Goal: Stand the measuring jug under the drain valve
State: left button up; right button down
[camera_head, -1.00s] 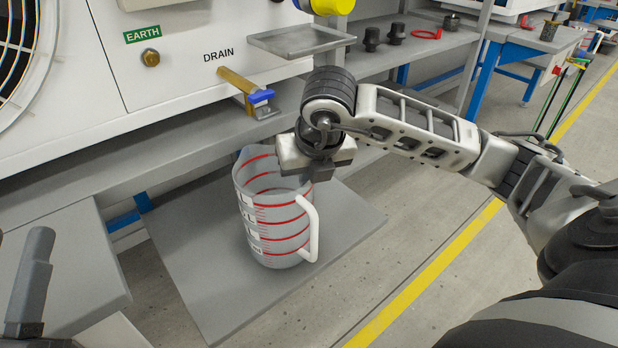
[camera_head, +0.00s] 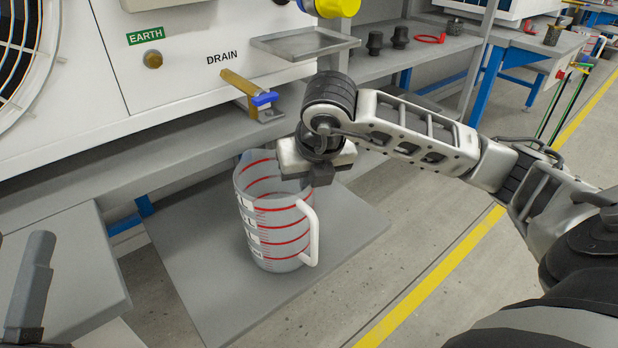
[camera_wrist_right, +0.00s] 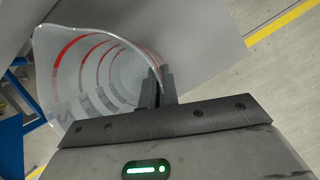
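The clear measuring jug (camera_head: 275,215), with red graduation lines and a white handle, is upright over a grey board below the bench. Whether its base touches the board is hard to tell. My right gripper (camera_head: 312,178) is at the jug's rim on the handle side. In the right wrist view, its two fingers (camera_wrist_right: 158,92) are close together with the jug's wall (camera_wrist_right: 85,75) between them. The drain valve (camera_head: 240,86), a brass pipe with a blue lever, is above and behind the jug, apart from it. My left gripper (camera_head: 20,262) is at the lower left, its fingers apart and empty.
The grey board (camera_head: 205,270) has free room around the jug. The bench shelf (camera_head: 150,150) runs below the valve, behind the jug. A grey table (camera_head: 70,265) stands at left. A metal tray (camera_head: 305,43) juts out at the valve's upper right.

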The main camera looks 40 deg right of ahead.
pick_arm(q)
jog(key=shift+f, duration=0.2)
pick_arm(e)
jog(key=shift+f, duration=0.2)
jog(key=c, duration=1.6)
grip_release()
